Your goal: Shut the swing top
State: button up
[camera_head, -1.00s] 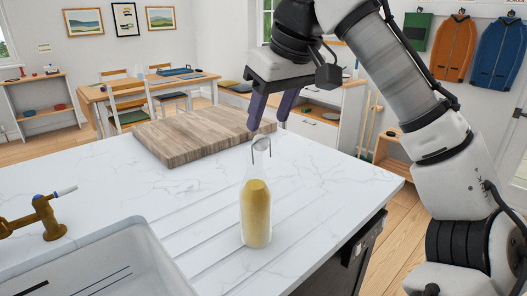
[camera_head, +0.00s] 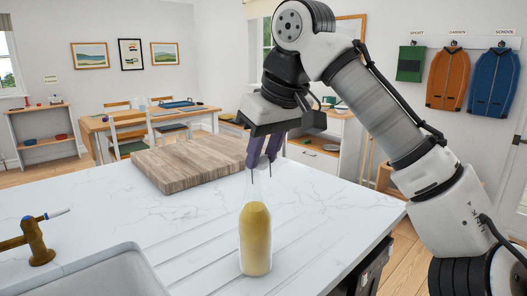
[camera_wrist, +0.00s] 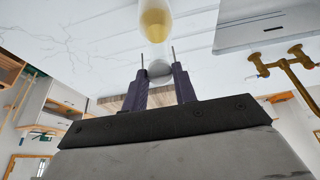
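A clear glass bottle (camera_head: 256,235) of yellow liquid stands upright on the white worktop; in the wrist view the bottle (camera_wrist: 155,25) shows at the top. The swing top's thin wire bail (camera_head: 270,171) rises from the bottle neck. The stopper is hidden in the head view.
A wooden board (camera_head: 190,162) lies on the worktop behind the bottle. A sink (camera_head: 95,275) and a brass tap (camera_head: 38,242) are at the front left. The worktop's right edge is near the bottle; the surface around the bottle is clear.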

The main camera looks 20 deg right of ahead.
jog(key=c, duration=0.4)
jog(key=p, duration=0.1)
jog(key=g+p, duration=0.1)
jog(key=p, duration=0.1)
jog(key=shift+w+r, duration=0.2)
jog(key=shift+r, duration=0.2)
jog(key=g+p, duration=0.1)
jog(key=p, duration=0.3)
jog(key=w+g+h+p, duration=0.1)
jog(key=p, duration=0.3)
jog(key=shift+w+a+f+p, duration=0.15)
jog(key=shift+a+p, duration=0.1)
jog(key=shift+p, duration=0.15)
jog(key=g+p, duration=0.1)
jog(key=p, duration=0.1)
jog(key=shift+w+a+f+p, duration=0.1)
jog(key=shift+w+f+p, duration=0.1)
jog(key=shift+p, duration=0.2)
jog(key=shift+f+g, duration=0.2)
jog(key=shift+g, duration=0.1)
jog(key=o, duration=1)
